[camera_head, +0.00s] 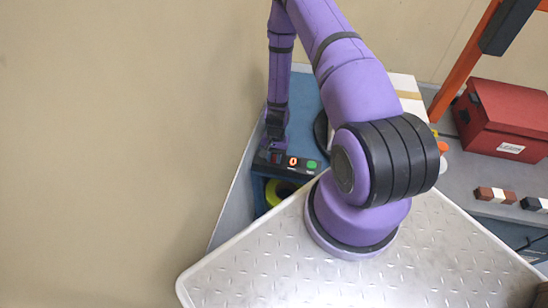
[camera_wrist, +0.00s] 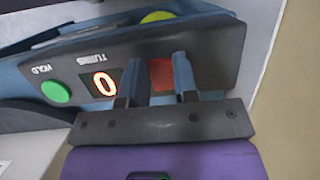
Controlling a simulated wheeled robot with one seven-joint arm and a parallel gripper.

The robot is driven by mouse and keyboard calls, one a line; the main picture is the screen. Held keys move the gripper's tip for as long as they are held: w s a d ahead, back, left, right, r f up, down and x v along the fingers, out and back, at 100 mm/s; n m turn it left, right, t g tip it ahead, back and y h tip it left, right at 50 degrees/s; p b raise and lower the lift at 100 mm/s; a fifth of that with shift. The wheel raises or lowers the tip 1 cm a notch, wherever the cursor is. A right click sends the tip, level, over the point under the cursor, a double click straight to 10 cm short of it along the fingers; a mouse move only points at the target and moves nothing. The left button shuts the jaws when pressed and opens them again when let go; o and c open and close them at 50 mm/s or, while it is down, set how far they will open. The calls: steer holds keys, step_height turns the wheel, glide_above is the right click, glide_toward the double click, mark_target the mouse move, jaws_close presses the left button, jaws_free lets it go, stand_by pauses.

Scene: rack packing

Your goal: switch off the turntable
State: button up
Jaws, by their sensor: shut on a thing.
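The turntable's dark control panel (camera_head: 302,169) is at the front edge of a blue surface in the head view. The panel (camera_wrist: 210,48) fills the upper part of the wrist view. It has a green button (camera_wrist: 56,92) labelled HOLD and a lit display (camera_wrist: 103,82) reading 0 under TURNS, its lettering upside down. A red switch (camera_wrist: 161,73) is at the panel's other end. My gripper (camera_wrist: 154,72) is shut on the red switch, one finger on each side. In the head view my gripper (camera_head: 275,143) reaches down to the panel's left end. My arm hides much of the turntable.
A yellow ring-shaped thing (camera_head: 276,191) lies below the panel. A metal tread-plate surface (camera_head: 290,270) is in front. A red box (camera_head: 505,120) and several small blocks (camera_head: 495,195) are on the grey surface at the right. The floor at the left is clear.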

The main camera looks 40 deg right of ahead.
steer(key=o, duration=0.9)
steer(key=shift+r, duration=0.1)
steer(key=v, duration=1)
steer(key=shift+r, duration=0.3)
steer(key=shift+w, duration=0.1)
